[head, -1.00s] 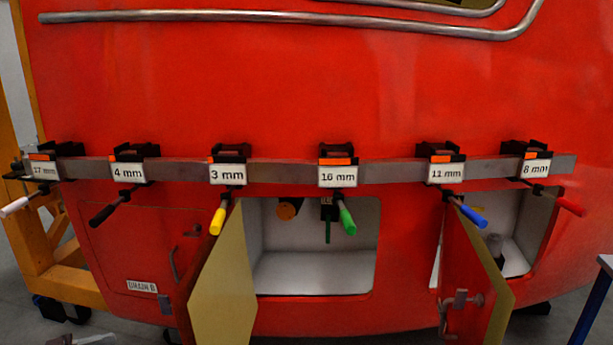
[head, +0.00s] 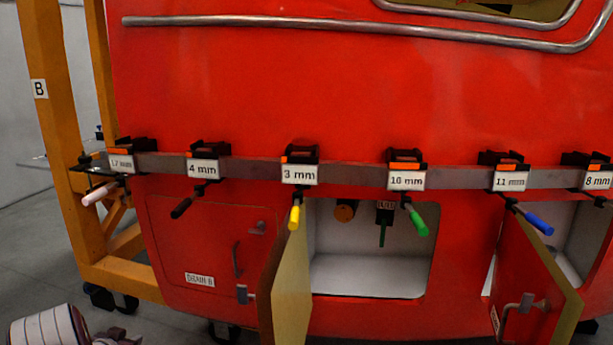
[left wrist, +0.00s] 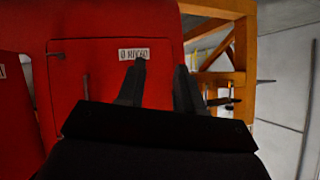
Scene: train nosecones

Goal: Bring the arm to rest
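My left arm comes in at the bottom left corner of the head view, with a white, striped link. My left gripper (head: 117,337) shows there only in part, low and in front of the yellow frame. In the left wrist view my left gripper (left wrist: 160,82) has two dark fingers standing apart with nothing between them. Beyond them is the red nosecone (left wrist: 105,75) with an upside-down label (left wrist: 133,54). The gripper appears clear of the nosecone. My right gripper is in neither view.
The red nosecone (head: 330,95) carries a rail of labelled tools with coloured handles, such as yellow (head: 295,216) and green (head: 417,222). Two hatch doors (head: 292,285) (head: 541,275) stand open outward. The DRAIN B hatch (head: 215,240) is shut. Grey floor (head: 35,250) is free at left.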

